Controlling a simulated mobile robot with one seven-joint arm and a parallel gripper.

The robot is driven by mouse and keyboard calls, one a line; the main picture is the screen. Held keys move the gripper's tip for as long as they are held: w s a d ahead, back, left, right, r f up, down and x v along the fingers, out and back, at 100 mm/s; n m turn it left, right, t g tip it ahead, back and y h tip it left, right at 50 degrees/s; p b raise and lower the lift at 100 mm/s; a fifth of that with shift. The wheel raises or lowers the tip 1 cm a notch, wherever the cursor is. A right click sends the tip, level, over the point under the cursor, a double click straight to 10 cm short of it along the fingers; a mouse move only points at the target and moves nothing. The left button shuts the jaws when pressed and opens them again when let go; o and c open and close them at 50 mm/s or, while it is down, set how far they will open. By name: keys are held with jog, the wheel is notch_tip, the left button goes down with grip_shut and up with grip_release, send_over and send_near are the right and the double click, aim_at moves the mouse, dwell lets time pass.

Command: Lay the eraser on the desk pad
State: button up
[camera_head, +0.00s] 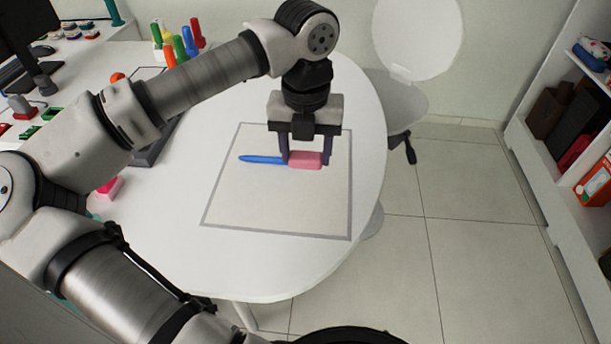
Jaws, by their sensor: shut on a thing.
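The desk pad (270,205) is a pale square with a grey border on the white round-ended desk. My gripper (306,160) is over the far part of the pad, pointing down. Its two dark fingers are shut on a pink block, which looks like the eraser (306,161), one finger at each end. I cannot tell whether the eraser touches the pad or is slightly above it. A slim blue object (261,160), perhaps a pen, shows over the pad just left of the eraser. Its right end meets the left finger.
A pink-and-white block (107,187) is on the desk at left, partly hidden by my arm. Several coloured markers (180,42) stand at the back. A white chair (405,100) is right of the desk. Shelves (560,130) stand far right. The pad's near part is clear.

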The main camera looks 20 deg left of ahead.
aim_at(306, 195)
notch_tip(306, 195, down, 8)
jog(key=shift+f+p, duration=0.1)
jog(key=shift+p, duration=0.55)
jog(key=shift+f, duration=0.2)
jog(key=shift+f+b, duration=0.25)
jog(key=shift+b, duration=0.1)
jog(key=o, duration=0.9)
jog(key=shift+r, duration=0.1)
jog(key=shift+o, duration=0.2)
